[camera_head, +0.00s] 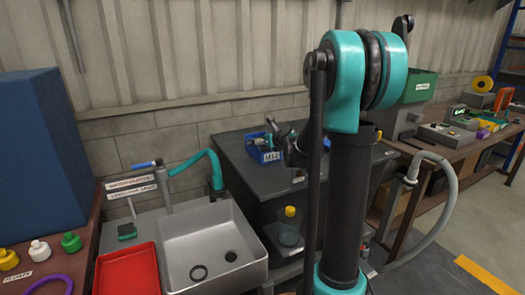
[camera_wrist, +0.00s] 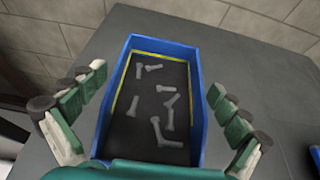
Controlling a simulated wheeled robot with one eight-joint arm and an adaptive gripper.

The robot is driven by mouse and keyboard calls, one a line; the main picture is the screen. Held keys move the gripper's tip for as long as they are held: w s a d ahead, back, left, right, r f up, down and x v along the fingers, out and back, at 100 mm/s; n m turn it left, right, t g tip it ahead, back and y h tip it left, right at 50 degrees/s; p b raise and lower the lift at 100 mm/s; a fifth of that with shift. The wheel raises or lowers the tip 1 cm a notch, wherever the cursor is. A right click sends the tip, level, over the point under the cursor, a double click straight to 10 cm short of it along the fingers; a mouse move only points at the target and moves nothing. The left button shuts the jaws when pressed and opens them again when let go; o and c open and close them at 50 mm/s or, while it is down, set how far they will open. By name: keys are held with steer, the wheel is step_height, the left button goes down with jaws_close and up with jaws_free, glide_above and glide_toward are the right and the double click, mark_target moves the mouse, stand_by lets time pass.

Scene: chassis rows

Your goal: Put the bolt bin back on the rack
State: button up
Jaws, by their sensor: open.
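The bolt bin (camera_head: 262,154) is a small blue open box with a white label on its front, standing on the dark grey worktop behind the sink. In the wrist view the bin (camera_wrist: 198,128) shows from above, with several grey bolts (camera_wrist: 168,112) on its dark floor and a yellow line inside its rim. My gripper (camera_wrist: 153,92) is open, with one green-padded finger on each side of the bin and a visible gap to both walls. In the head view my gripper (camera_head: 284,140) is at the bin, partly hidden by my arm. No rack is clearly identifiable.
A sink (camera_head: 212,245) with a teal tap hose is in front left of the worktop (camera_head: 235,150). A red tray (camera_head: 127,272) lies left of the sink. A green bin (camera_head: 418,87) and several tools stand on the workbench at right. A grey wall is behind.

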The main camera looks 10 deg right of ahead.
steer(key=shift+w+f, duration=0.15)
steer(key=shift+w, duration=0.1)
steer(key=c, duration=1.6)
steer(key=shift+r, duration=0.2)
step_height(320, 180, up, 20)
steer(key=shift+f, duration=0.15)
